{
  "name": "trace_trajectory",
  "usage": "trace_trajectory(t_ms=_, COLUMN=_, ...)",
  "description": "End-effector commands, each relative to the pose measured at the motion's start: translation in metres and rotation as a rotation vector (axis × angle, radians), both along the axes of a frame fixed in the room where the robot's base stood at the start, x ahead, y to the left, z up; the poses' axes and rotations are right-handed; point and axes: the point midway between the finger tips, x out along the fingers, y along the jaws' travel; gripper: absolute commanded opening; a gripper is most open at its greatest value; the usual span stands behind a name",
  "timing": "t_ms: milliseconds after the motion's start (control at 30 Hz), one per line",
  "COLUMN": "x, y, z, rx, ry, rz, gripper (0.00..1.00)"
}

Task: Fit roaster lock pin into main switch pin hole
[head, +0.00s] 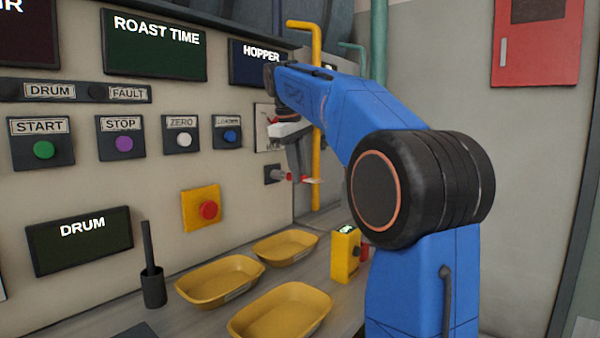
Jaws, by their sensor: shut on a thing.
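My gripper (295,178) points down in front of the panel wall, at the end of the blue arm. It is shut on a small red and pale piece, which looks like the lock pin (307,180). The piece lies roughly level and sticks out to the right of the fingers. Just left of the fingertips, a small dark block (271,174) with a grey stub is mounted on the wall. I cannot tell whether the pin touches the stub. A pale plate, perhaps the main switch (262,141), is partly hidden behind my gripper. No pin hole can be made out.
A yellow pipe (316,110) runs down the wall behind my gripper. Yellow trays (285,246), a yellow device (345,254) and a black cup (153,287) stand on the counter below. A red emergency button (208,209) and several panel buttons are to the left.

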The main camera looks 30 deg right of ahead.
Motion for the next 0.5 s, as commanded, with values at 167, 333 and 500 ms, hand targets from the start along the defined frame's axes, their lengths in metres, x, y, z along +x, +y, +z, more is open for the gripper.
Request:
trace_trajectory(t_ms=167, x=0.0038, y=0.0014, z=-0.0003, rx=0.0, ry=0.0, rz=0.001, gripper=0.0)
trace_trajectory(t_ms=333, x=0.0071, y=0.0025, z=-0.0004, rx=0.0, ry=0.001, rz=0.001, gripper=0.0)
trace_trajectory(t_ms=500, x=0.0104, y=0.0037, z=-0.0002, rx=0.0, ry=0.0, rz=0.001, gripper=0.0)
